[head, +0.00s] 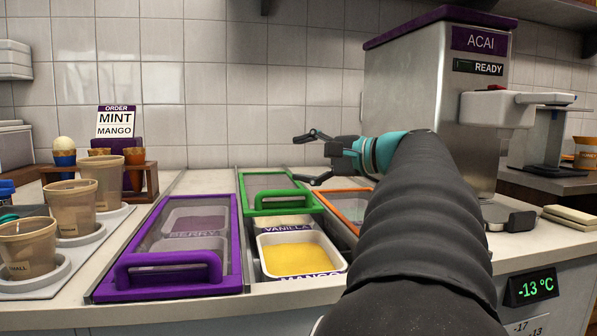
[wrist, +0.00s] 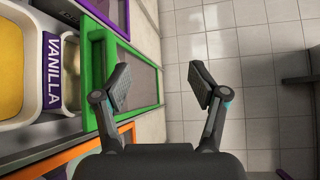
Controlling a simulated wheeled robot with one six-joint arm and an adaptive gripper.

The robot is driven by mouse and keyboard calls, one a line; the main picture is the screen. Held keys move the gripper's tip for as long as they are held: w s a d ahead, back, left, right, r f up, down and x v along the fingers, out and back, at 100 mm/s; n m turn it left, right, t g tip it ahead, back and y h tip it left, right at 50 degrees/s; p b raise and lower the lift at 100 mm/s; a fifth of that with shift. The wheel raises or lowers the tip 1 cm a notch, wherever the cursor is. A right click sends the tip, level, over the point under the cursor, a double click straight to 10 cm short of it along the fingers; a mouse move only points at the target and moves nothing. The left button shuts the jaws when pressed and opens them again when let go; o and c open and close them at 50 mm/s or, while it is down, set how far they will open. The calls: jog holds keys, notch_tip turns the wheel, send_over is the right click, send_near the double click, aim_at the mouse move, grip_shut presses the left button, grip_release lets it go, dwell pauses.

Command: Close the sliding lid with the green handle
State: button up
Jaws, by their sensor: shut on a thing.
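The green-framed sliding lid (head: 268,181) with its clear panel sits toward the back of the middle bay. Its green handle (head: 283,199) is at its front edge, and the handle also shows in the wrist view (wrist: 69,70). In front of the lid, the vanilla tub (head: 281,220) is partly uncovered and the mango tub (head: 296,257) is uncovered. My gripper (head: 308,157) is near the lid's back right part. In the wrist view its fingers (wrist: 160,85) are apart with nothing seen between them. The left finger overlaps the green frame in the picture; contact is unclear.
A purple-handled lid (head: 180,259) covers the berry bay on the left. An orange-framed lid (head: 350,205) lies on the right, partly behind my arm. Cups (head: 76,207) stand on the left. The acai machine (head: 432,90) stands at the back right. A tiled wall (head: 220,80) is behind.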

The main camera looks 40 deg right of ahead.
jog(key=v, duration=0.3)
jog(key=shift+s+a+r, duration=0.2)
jog(key=shift+a, duration=0.05)
jog(key=shift+c, duration=1.3)
jog(key=w+f, duration=0.3)
jog(key=w, duration=0.1)
jog(key=p+v, duration=0.1)
jog(key=v, duration=1.3)
jog(key=shift+d+r+p, duration=0.15)
jog(key=shift+r+p, duration=0.15)
